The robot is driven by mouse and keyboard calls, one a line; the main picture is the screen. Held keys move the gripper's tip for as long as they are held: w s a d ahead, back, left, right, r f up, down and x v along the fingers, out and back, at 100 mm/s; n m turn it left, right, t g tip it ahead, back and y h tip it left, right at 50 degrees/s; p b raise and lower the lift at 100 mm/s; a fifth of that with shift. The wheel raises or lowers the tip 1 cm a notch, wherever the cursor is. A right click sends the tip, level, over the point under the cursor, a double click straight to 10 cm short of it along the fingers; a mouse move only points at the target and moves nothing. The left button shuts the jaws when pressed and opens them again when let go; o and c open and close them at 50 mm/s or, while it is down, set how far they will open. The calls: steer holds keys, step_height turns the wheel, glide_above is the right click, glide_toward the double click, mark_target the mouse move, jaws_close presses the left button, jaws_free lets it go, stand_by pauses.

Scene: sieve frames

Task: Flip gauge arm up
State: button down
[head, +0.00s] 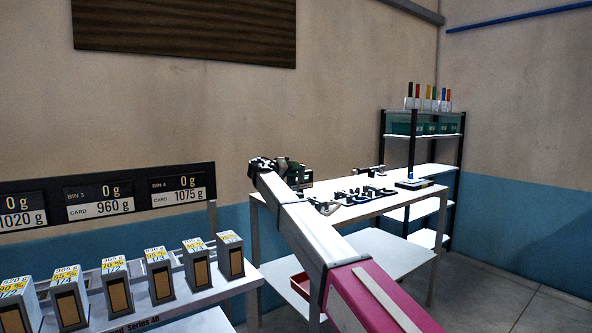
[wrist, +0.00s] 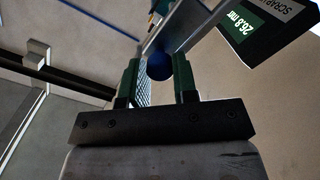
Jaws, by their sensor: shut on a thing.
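In the wrist view, a round blue knob (wrist: 159,67) sits between the two green fingers of my gripper (wrist: 157,60), which is shut on it. A grey flat bar (wrist: 182,28), which looks like the gauge arm, runs up and right beyond the knob, at a slant in the picture. A dark panel (wrist: 268,40) beside it carries a green display reading 26.8 mm. In the head view my gripper (head: 277,165) is beyond the end of my arm, above the far left of the white table; the knob is not visible there.
The white table (head: 345,205) carries several dark tools and small parts. A black shelf rack (head: 460,165) with green bins stands behind it at right. A left bench (head: 190,305) holds several grey boxes under weight displays (head: 100,200). Floor at right is clear.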

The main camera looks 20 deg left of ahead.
steer(key=shift+s+f, duration=0.1)
stand_by(0.3)
steer(key=c, duration=0.9)
jaws_free()
steer(key=shift+a, duration=0.1)
steer(key=v, duration=1)
steer(key=shift+s+a, duration=0.25)
steer(key=shift+s, duration=0.05)
